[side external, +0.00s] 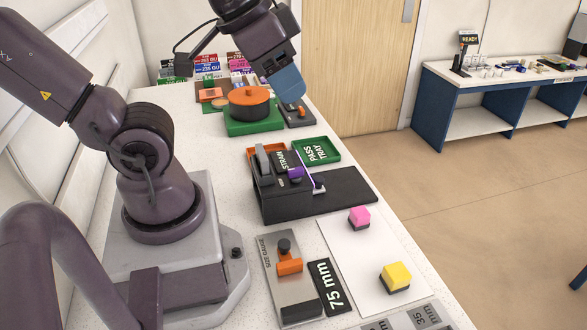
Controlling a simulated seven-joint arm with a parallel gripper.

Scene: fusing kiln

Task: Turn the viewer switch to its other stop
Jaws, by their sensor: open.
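My gripper (290,88), with blue fingers, is beyond the viewer, above a small dark plate with an orange knob (300,112). It is apart from the viewer. The gap between the fingers is hard to see.
A green block with an orange-topped dark drum (249,105) stands left of my gripper. A green pass tray (316,151) lies behind the viewer. Pink (360,216) and yellow (396,276) blocks stand on a white sheet in front. A size gauge (290,280) is at the near edge.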

